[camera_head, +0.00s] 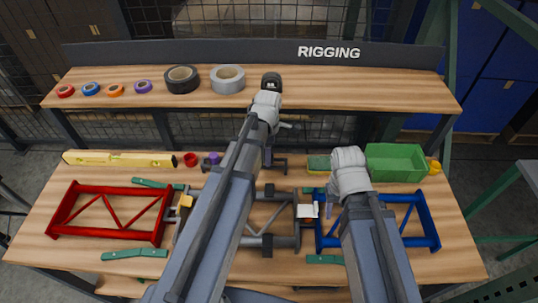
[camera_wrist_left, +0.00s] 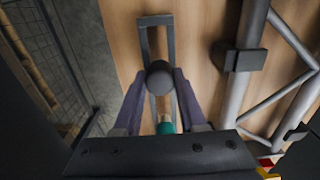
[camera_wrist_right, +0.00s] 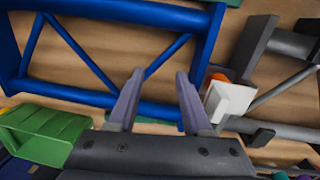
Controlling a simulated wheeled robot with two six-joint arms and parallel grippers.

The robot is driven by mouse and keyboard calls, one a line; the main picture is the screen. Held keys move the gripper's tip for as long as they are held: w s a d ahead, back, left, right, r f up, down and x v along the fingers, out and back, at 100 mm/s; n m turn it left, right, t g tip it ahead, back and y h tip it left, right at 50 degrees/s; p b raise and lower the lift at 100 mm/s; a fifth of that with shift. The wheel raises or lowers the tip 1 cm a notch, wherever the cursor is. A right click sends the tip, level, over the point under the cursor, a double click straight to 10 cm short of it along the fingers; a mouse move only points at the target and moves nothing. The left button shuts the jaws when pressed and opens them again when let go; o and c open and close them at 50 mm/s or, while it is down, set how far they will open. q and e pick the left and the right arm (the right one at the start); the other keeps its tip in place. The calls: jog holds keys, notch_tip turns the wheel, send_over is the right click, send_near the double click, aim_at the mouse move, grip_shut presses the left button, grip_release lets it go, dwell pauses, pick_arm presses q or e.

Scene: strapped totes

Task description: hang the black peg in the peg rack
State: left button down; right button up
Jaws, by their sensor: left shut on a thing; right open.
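My left gripper (camera_wrist_left: 160,80) is shut on the black peg (camera_wrist_left: 160,76), whose round dark end shows between the fingers in the left wrist view. A narrow dark frame, seemingly the peg rack (camera_wrist_left: 143,40), lies beneath and beyond the peg in that view; I cannot tell whether they touch. In the head view the dark frame (camera_head: 279,172) stands behind the grey frame, partly hidden by my left arm, and the peg cannot be made out. My right gripper (camera_wrist_right: 160,80) is open and empty above the blue frame (camera_wrist_right: 115,100), near a white block (camera_wrist_right: 230,101).
A red frame (camera_head: 108,190) lies left and a grey frame (camera_head: 270,241) in the middle. A green bin (camera_head: 396,164) stands at back right. A yellow level (camera_head: 118,159) lies back left. Tape rolls, including a black one (camera_head: 182,79), line the raised shelf (camera_head: 330,90).

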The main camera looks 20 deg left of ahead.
pick_arm(q)
jog(key=shift+c, duration=2)
grip_release()
pick_arm(e)
jog(key=shift+r, duration=0.1)
pick_arm(q)
notch_tip(320, 180, up, 8)
jog(key=p, duration=0.8)
jog(key=shift+f, duration=0.1)
pick_arm(e)
notch_tip(320, 180, up, 8)
jog(key=shift+f, duration=0.2)
